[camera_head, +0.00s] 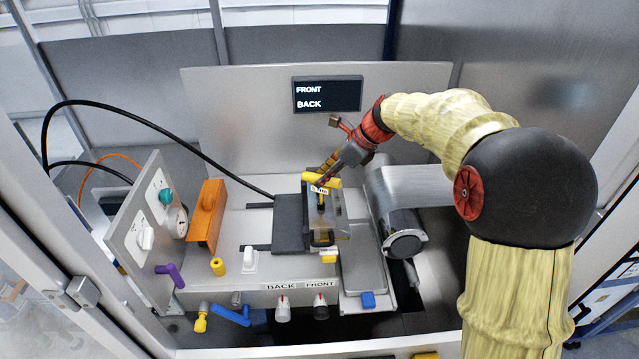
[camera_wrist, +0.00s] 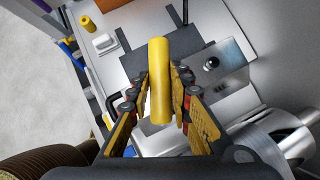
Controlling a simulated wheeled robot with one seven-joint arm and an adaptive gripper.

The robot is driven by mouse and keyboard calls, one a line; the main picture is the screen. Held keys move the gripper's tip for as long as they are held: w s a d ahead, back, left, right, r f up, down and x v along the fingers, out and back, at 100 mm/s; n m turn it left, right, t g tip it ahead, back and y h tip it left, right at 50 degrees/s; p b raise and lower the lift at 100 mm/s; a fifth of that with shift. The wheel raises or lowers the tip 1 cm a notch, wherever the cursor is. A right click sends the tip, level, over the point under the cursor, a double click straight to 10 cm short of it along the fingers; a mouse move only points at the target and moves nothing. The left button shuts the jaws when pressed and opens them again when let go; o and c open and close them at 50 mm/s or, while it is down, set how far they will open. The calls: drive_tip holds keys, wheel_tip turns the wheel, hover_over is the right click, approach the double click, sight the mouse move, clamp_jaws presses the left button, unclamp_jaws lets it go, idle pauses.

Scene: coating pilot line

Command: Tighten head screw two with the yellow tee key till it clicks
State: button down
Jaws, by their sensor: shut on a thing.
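The yellow tee key (camera_head: 321,180) is held by its crossbar in my gripper (camera_head: 323,176), above the coating head (camera_head: 345,231) in the middle of the bench. Its shaft points down in the head view, with a small pale label on it. I cannot tell whether its tip sits in a screw. In the wrist view the yellow crossbar (camera_wrist: 159,80) lies between the two fingers of my gripper (camera_wrist: 160,85). One dark round screw head (camera_wrist: 211,62) shows on the metal block to the right of the key. The place under the key is hidden by the crossbar.
A display (camera_head: 328,94) on the back panel reads FRONT and BACK. A metal roller (camera_head: 403,240) lies right of the head. An orange block (camera_head: 206,216), a dial panel (camera_head: 152,215) and a black cable (camera_head: 150,104) stand left. Two knobs (camera_head: 283,309) sit on the front edge.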

drive_tip(key=shift+r+p, duration=1)
idle(0.7)
drive_tip(key=shift+r+p, duration=1.3)
drive_tip(key=shift+r, duration=0.25)
drive_tip(key=shift+a, duration=0.1)
idle(0.4)
